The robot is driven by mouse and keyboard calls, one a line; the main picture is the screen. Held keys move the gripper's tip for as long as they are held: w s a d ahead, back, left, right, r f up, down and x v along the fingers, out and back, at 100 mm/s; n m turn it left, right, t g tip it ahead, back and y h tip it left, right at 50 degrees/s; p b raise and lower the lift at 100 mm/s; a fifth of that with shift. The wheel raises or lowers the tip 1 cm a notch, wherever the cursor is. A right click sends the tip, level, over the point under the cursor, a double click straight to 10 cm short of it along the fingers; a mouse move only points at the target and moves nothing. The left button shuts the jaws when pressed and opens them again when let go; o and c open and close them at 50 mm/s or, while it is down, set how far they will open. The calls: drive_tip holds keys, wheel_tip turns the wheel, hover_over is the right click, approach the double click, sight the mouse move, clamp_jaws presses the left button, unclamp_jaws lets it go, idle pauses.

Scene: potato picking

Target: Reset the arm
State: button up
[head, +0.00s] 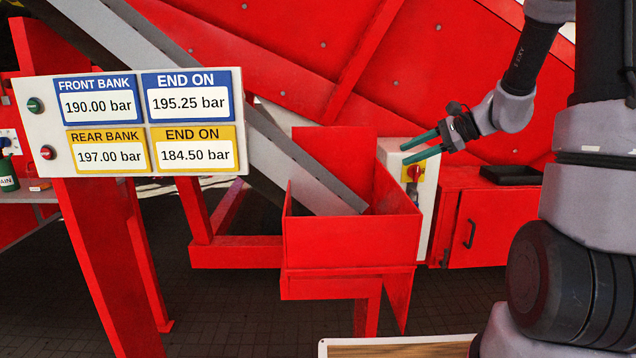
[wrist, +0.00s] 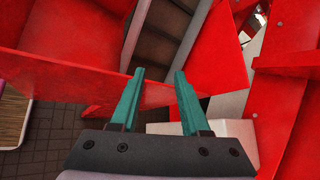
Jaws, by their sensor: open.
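My gripper (head: 408,151) is on the right in the head view, with its two green fingers apart and nothing between them. It is held up in front of the white switch box (head: 425,215) with a red and yellow knob, above and right of the red hopper (head: 352,240). In the wrist view my gripper (wrist: 158,82) shows its fingers spread, with the red wall of the hopper (wrist: 75,75) and a dark slatted chute beyond them. I cannot tell from the pictures how far the fingers are from the hopper wall.
A panel (head: 130,122) with pressure readings stands at the left. A grey chute (head: 310,170) slopes into the hopper. A red cabinet (head: 495,228) with a black tray (head: 511,174) on top is at the right. A wooden-topped board (head: 400,350) is at the bottom edge.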

drive_tip(key=s+r+n+t+h, duration=0.1)
drive_tip(key=s+r+n+h, duration=0.3)
drive_tip(key=s, duration=0.7)
drive_tip(key=s+d+r+n+h, duration=0.1)
drive_tip(key=s+r+n+h, duration=0.3)
drive_tip(key=s+r+n, duration=0.3)
drive_tip(key=s, duration=0.4)
drive_tip(key=shift+s+r+t+h, duration=0.3)
drive_tip(key=shift+r+t, duration=0.05)
drive_tip(key=shift+t, duration=0.05)
idle(0.5)
